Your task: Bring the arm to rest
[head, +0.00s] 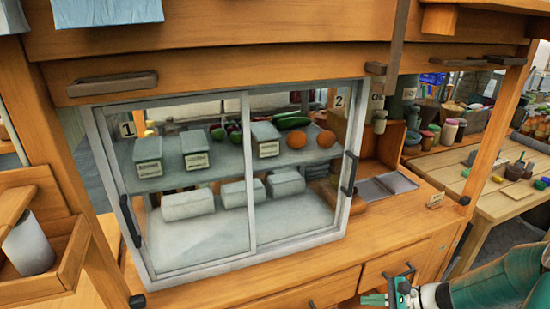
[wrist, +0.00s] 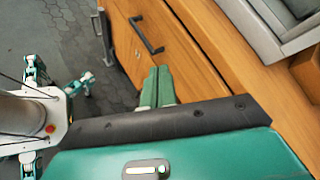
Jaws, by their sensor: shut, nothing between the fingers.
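My gripper (head: 388,299) shows at the bottom right of the head view, in front of the wooden counter's drawers. In the wrist view my gripper (wrist: 157,87) has its two green fingers side by side, shut and empty. The fingers point toward the wooden drawer front (wrist: 175,60) with its dark handle (wrist: 147,36). I cannot tell how far apart they are from the wood. My teal arm enters the head view from the right edge.
A glass-front cabinet (head: 247,180) with closed sliding panes stands on the counter (head: 400,215). It holds grey boxes and vegetables. A metal tray (head: 388,186) lies to its right. A wooden table (head: 500,190) with jars stands at the far right. Paved floor (wrist: 75,40) is open beside the counter.

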